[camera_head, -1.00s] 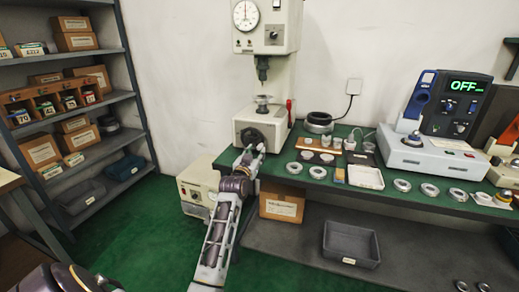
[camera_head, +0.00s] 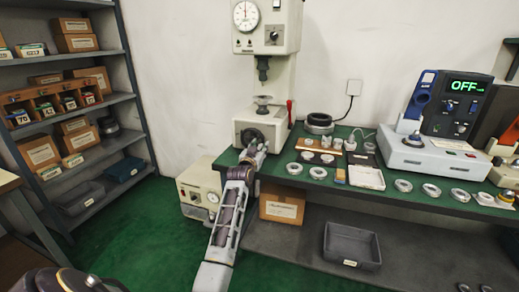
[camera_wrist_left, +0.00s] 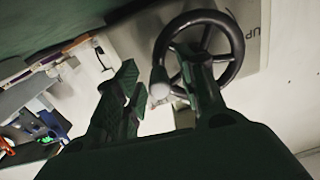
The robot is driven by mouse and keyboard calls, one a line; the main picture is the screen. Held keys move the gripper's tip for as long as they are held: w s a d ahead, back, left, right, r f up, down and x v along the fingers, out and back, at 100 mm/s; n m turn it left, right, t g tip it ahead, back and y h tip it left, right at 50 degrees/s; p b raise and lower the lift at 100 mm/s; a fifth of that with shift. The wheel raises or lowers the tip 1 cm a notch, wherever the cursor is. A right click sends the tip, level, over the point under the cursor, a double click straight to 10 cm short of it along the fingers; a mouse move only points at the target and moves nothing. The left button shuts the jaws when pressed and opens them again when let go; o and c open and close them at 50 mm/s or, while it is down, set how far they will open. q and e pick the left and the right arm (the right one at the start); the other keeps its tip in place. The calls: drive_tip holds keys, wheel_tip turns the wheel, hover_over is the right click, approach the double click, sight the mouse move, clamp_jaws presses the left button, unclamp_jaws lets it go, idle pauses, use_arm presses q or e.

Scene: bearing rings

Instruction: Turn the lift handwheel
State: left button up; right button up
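The lift handwheel (camera_head: 253,136) is a black spoked wheel on the front of the pale bench tester (camera_head: 265,30); my left gripper partly covers it in the head view. In the left wrist view the handwheel (camera_wrist_left: 222,38) fills the upper middle, with a pale crank knob (camera_wrist_left: 160,88) on its rim side. My left gripper (camera_head: 252,151) is at the wheel. In the wrist view its fingers (camera_wrist_left: 157,76) are apart, with the knob in the gap; I cannot tell whether either finger touches it. The right finger overlaps the wheel. My right gripper is out of view.
The green bench (camera_head: 330,186) holds several metal rings, a white tray (camera_head: 366,177) and a grey instrument reading OFF (camera_head: 432,157). A beige box (camera_head: 199,188) and a cardboard box (camera_head: 281,204) stand below. Shelves (camera_head: 135,95) stand at left; green floor between is free.

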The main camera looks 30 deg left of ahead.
use_arm(q)
clamp_jaws()
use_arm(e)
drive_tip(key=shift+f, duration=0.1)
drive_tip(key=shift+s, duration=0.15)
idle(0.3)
